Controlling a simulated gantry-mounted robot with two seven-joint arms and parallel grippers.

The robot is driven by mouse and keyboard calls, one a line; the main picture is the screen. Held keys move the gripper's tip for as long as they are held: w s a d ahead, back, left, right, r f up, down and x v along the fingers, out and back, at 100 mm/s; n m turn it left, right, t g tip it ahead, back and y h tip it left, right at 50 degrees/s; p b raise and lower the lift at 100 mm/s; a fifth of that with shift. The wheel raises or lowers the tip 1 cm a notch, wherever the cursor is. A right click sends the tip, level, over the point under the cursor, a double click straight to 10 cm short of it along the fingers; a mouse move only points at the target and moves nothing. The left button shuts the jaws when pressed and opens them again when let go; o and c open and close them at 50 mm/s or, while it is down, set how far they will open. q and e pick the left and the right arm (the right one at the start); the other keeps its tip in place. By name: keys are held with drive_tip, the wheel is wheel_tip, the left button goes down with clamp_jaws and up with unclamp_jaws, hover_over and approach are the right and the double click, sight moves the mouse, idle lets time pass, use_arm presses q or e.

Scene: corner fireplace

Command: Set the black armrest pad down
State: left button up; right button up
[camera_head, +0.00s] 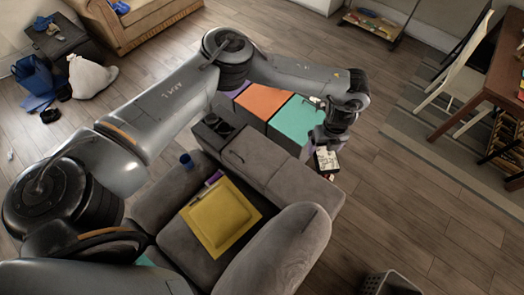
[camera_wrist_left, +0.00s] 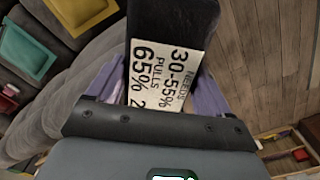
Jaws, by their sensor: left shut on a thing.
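The black armrest pad (camera_head: 327,161) is at the end of my left arm in the head view, past the grey seat's far right edge. It carries a white label, and the left wrist view shows printed text such as "30-55%" on it. In that view the pad (camera_wrist_left: 172,18) stands out beyond the fingers. My left gripper (camera_head: 325,147) is shut on the pad, with purple fingers on either side of it in the wrist view (camera_wrist_left: 165,90). The pad's lower part is hidden by the gripper. My right gripper is not in view.
The grey seat (camera_head: 170,215) holds a yellow tray (camera_head: 220,218). Orange (camera_head: 262,101) and teal (camera_head: 298,122) panels lie behind. A basket (camera_head: 390,284) stands at the bottom right. Wooden floor (camera_head: 410,190) is clear right of the pad.

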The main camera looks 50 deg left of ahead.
use_arm(q)
drive_tip(key=a+f+m+b, duration=0.4)
drive_tip(key=f+m, duration=0.5)
drive_tip(key=m, duration=0.1)
drive_tip(key=m+b, duration=1.7)
drive_tip(key=b, duration=1.1)
hover_over(257, 149)
drive_tip(key=d, duration=0.2)
drive_tip(key=f, duration=3.6)
drive_tip(key=shift+s+a+f, duration=0.2)
drive_tip(key=shift+a+f, duration=0.05)
drive_tip(key=shift+f, duration=0.1)
drive_tip(key=shift+w+a+f+b, duration=0.1)
drive_tip(key=shift+a+f+b, duration=0.05)
drive_tip(key=shift+a+b, duration=0.4)
drive_tip(key=shift+f+b, duration=1.3)
drive_tip(key=shift+f, duration=0.7)
drive_tip(key=shift+a+r, duration=0.1)
